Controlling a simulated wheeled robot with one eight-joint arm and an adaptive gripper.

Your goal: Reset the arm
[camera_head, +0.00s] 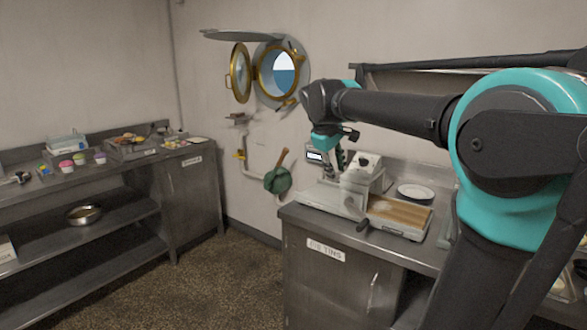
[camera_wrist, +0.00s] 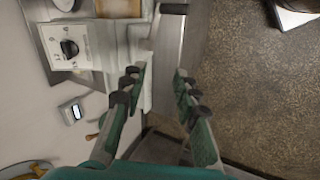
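My arm reaches from the right of the head view toward the porthole wall. My gripper (camera_head: 335,160) hangs above the left end of the right-hand counter, beside a white machine with a dial (camera_head: 362,172). In the wrist view my gripper (camera_wrist: 158,72) is open, its two fingers apart with nothing between them. The dial machine also shows at the upper left of the wrist view (camera_wrist: 66,46). In the head view the fingertips are small and partly lost against the machine.
The steel counter (camera_head: 296,216) holds a wooden board (camera_head: 398,212) and a white plate (camera_head: 415,192). An open brass porthole (camera_head: 283,74) and a green pan-like thing (camera_head: 278,180) are on the wall. A steel shelf unit (camera_head: 190,190) stands left. Speckled floor (camera_head: 235,275) is clear between.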

